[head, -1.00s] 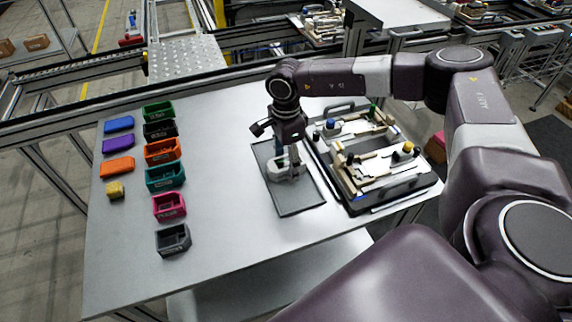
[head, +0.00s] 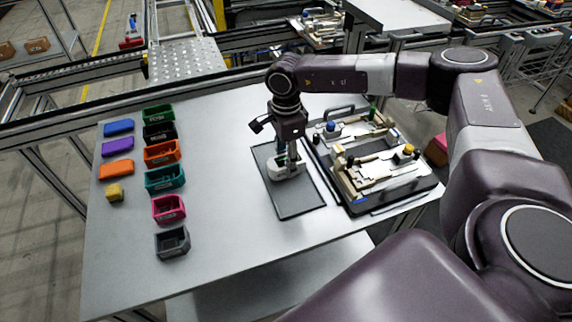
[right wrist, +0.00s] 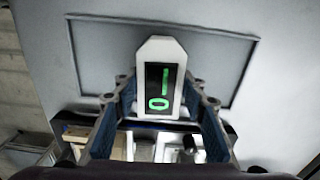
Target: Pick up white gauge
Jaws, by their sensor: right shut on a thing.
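The white gauge (head: 281,171) is over the dark grey mat on the table in the head view. In the right wrist view the gauge (right wrist: 148,47) shows its white casing and a black display with green marks. My right gripper (head: 288,160) points down at the gauge. Its blue-padded fingers (right wrist: 159,96) stand on either side of the gauge and are shut on it. The gauge is at or just above the mat; I cannot tell whether they touch. My left gripper is not in view.
The mat (head: 300,204) has a thin raised edge. A pallet with fixtures (head: 388,191) stands just right of it. Several coloured bins, including a pink one (head: 168,208), line the left of the table. The table (head: 225,190) is clear between bins and mat.

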